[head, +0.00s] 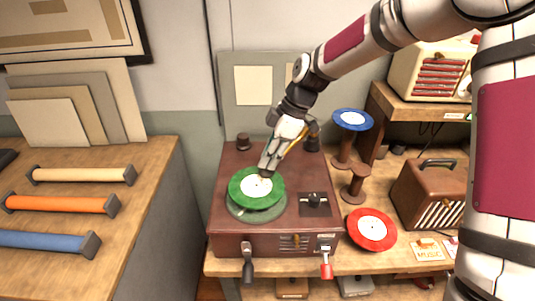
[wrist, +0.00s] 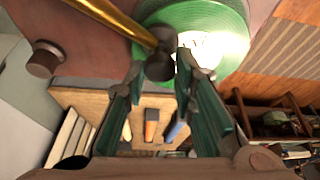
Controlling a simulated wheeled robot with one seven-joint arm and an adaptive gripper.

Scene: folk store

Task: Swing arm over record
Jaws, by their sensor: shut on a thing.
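A green record (head: 240,190) with a white label lies over the grey-green platter (head: 257,215) of a brown record player (head: 226,232). My gripper (head: 267,168) is above the record's far part, pointing down. In the wrist view, my gripper (wrist: 163,66) is shut on the dark head of the brass tonearm (wrist: 112,17). The arm's brass tube also shows beside my gripper in the head view (head: 296,142). The green record (wrist: 200,22) is behind the tonearm head, its label glaring white. I cannot tell whether the head touches the record.
A red record (head: 371,230) lies right of the player. A blue record (head: 352,119) rests on a spool-like stand. A brown radio (head: 424,195) stands further right. Two levers (head: 326,263) project from the player's front. Several coloured rolls (head: 62,204) lie on the left table.

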